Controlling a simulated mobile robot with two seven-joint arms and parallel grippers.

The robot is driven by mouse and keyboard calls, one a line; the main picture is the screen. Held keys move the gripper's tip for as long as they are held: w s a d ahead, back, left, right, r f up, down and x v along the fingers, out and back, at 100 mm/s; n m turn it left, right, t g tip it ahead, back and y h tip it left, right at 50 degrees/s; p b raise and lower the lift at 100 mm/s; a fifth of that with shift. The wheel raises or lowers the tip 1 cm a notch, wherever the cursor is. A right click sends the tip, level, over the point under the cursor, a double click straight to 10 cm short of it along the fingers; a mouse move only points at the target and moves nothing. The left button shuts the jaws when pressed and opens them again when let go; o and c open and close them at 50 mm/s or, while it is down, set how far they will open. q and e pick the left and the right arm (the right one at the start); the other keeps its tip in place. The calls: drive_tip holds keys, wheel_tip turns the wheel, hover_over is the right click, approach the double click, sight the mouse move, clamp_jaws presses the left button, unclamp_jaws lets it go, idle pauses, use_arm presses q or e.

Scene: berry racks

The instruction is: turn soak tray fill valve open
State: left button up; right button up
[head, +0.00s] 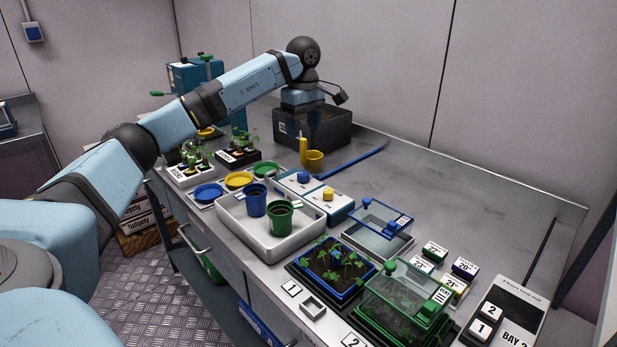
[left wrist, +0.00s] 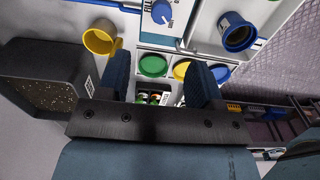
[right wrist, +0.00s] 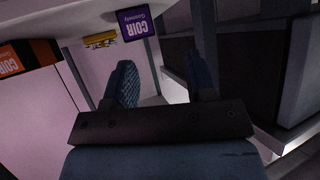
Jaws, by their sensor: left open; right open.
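A white soak tray (head: 262,238) holds a blue pot (head: 256,200) and a green pot (head: 280,218). Behind it stand two boxes with knobs, one blue (head: 303,177) and one yellow (head: 328,193). The blue knob also shows at the top of the left wrist view (left wrist: 161,12). My right gripper (right wrist: 164,66) is open and empty, away from the bench top.
The dark soil bin (head: 325,135) stands at the back, with a yellow cup (head: 314,160) in front. A blue hose (head: 352,161) runs along the bench. Seedling trays (head: 335,262) and numbered blocks (head: 463,268) stand at the right. The back right bench is bare.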

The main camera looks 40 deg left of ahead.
sight(303, 173)
use_arm(q)
wheel_tip(303, 173, down, 13)
drive_tip(key=shift+s+r+b, duration=0.15)
drive_tip(key=shift+b, duration=0.9)
drive_tip(key=c, duration=0.9)
